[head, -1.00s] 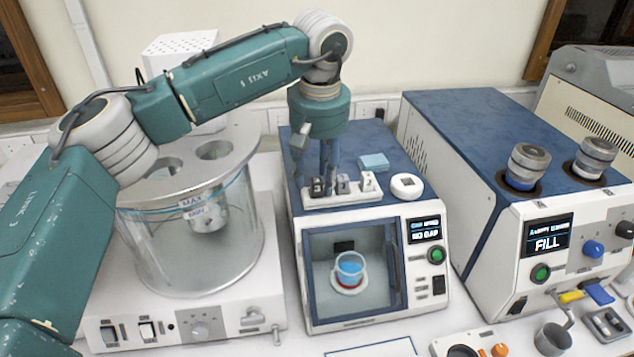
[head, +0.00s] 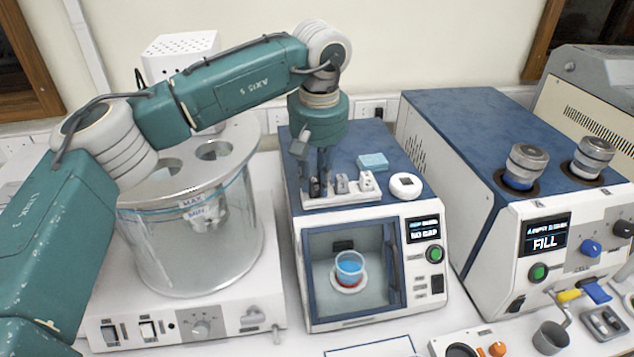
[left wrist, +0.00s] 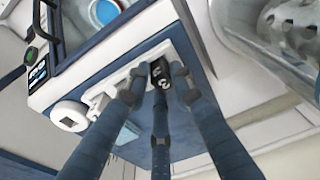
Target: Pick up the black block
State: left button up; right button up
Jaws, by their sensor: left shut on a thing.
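The black block (left wrist: 161,73), with a pale marking on its face, sits between the three fingers of my left gripper in the left wrist view. My left gripper (head: 321,186) points down over the left part of a white rack (head: 345,196) on the blue-topped tester and is shut on the block. In the head view the fingers mostly hide the block. I cannot tell whether its base is still in the rack. My right gripper is not in view.
A glass bath (head: 195,245) stands close on the left, under my forearm. A larger blue-topped machine (head: 470,140) stands on the right. A cup of blue liquid (head: 349,267) is inside the tester.

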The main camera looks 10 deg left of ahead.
pick_arm(q)
notch_tip(320, 180, up, 9)
jog(key=shift+a+f+b, duration=0.1)
jog(key=shift+b, duration=1)
notch_tip(320, 180, up, 10)
jog(key=p, duration=0.1)
send_over(316, 179)
jog(key=shift+s+r, duration=0.1)
jog(key=shift+r, duration=0.45)
